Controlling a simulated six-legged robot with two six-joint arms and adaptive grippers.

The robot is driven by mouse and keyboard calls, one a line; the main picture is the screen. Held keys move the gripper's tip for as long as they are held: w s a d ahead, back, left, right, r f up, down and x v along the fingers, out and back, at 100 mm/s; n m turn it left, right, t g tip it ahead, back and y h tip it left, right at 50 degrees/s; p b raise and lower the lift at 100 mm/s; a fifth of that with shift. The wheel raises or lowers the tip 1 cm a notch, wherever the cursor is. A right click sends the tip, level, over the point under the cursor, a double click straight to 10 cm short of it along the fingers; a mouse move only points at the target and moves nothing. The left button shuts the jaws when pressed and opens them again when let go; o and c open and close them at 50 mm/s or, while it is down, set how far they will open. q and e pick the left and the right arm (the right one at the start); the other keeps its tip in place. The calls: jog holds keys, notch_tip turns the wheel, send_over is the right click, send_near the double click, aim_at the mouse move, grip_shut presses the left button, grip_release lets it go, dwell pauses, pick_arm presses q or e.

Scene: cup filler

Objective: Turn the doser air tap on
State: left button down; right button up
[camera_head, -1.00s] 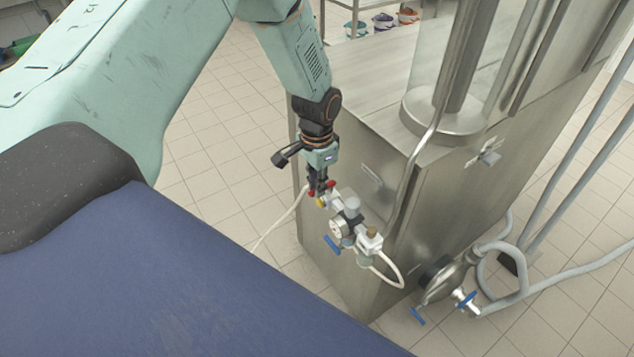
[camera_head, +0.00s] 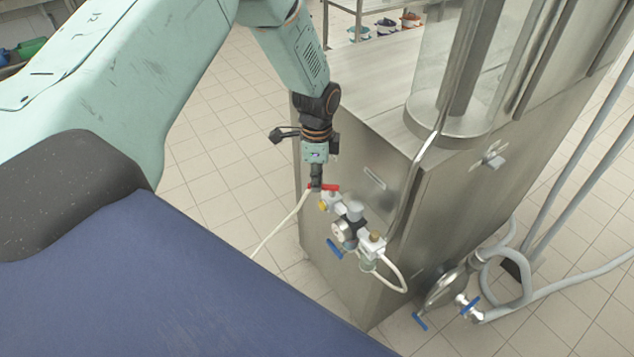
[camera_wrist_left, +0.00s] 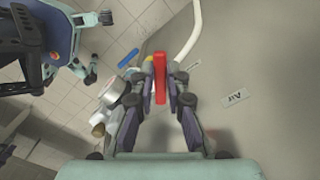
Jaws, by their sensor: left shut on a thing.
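The doser air tap has a red handle (camera_head: 327,187), at the upper left end of the air fittings on the steel cabinet's side. My left gripper (camera_head: 316,184) reaches down onto it from above. In the left wrist view, the red handle (camera_wrist_left: 160,80) stands between the two fingers of the left gripper (camera_wrist_left: 160,75), which are shut on it. In the head view, the fingers hide part of the handle and the tap body. My right gripper is in neither view.
A regulator with a gauge (camera_head: 341,231) and a blue lever (camera_head: 334,249) sit right beside the tap. A white hose (camera_head: 283,224) runs down left. The steel cabinet (camera_head: 350,130) is close to the arm. An "Air" label (camera_wrist_left: 234,97) is on its wall. Tiled floor lies left.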

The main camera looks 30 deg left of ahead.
pick_arm(q)
jog(key=shift+w+m+b, duration=0.4)
jog(key=shift+w+m, duration=0.1)
jog(key=shift+m, duration=1.15)
jog(key=shift+w+m+b, duration=0.45)
jog(key=shift+w+m, duration=0.1)
jog(key=shift+m, duration=1.15)
jog(key=shift+w+m+b, duration=0.4)
jog(key=shift+w+m, duration=0.1)
jog(key=shift+m, duration=1.15)
jog(key=c, duration=1.3)
grip_release()
jog(key=shift+w, duration=0.1)
jog(key=shift+c, duration=0.2)
jog(key=shift+r, duration=0.1)
notch_tip(320, 180, up, 12)
